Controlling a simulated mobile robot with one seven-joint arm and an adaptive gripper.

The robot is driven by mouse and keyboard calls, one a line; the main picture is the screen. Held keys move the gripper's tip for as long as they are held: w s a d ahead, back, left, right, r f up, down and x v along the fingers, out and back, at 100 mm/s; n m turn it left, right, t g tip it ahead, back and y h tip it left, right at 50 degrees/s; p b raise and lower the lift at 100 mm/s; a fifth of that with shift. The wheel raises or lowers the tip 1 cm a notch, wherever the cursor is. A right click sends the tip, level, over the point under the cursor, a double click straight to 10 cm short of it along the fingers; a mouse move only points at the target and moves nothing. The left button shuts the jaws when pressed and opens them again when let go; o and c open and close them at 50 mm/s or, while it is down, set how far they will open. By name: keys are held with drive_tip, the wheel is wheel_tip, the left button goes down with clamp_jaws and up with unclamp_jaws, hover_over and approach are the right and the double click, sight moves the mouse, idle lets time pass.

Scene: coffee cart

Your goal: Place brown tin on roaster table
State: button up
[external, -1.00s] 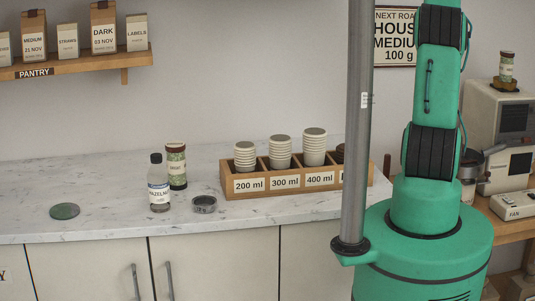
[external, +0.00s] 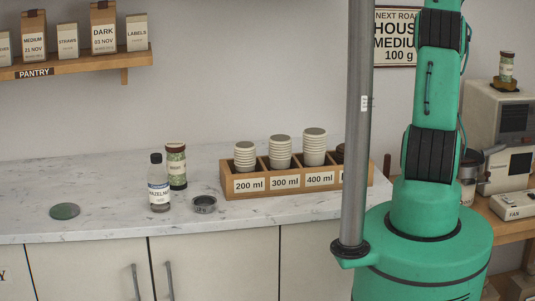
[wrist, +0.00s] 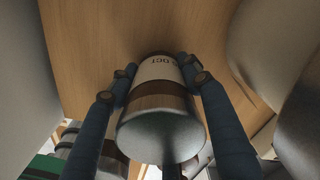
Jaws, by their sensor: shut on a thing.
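My gripper (wrist: 160,76) is shut on a tin (wrist: 158,103) in the wrist view, with one finger on each side of it. The tin has a brown band, a pale label reading "OCT" and a smooth greyish end facing the camera. A wooden surface (wrist: 90,30) fills the view behind the tin; I cannot tell whether the tin touches it. In the external view the roaster table (external: 511,232) is at the right, partly behind my arm. My gripper and the held tin are hidden there.
The roaster machine (external: 503,112) stands on the table, with a green jar (external: 506,68) on top and a box marked FAN (external: 513,205) in front. The marble counter (external: 110,195) holds a hazelnut bottle (external: 158,190), another green jar (external: 176,168) and a cup rack (external: 295,180).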

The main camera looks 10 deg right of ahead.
drive_tip(key=shift+f, duration=0.1)
drive_tip(key=o, duration=1.4)
wheel_tip(320, 180, up, 12)
drive_tip(key=shift+r+p, duration=0.1)
drive_tip(key=shift+p, duration=0.95)
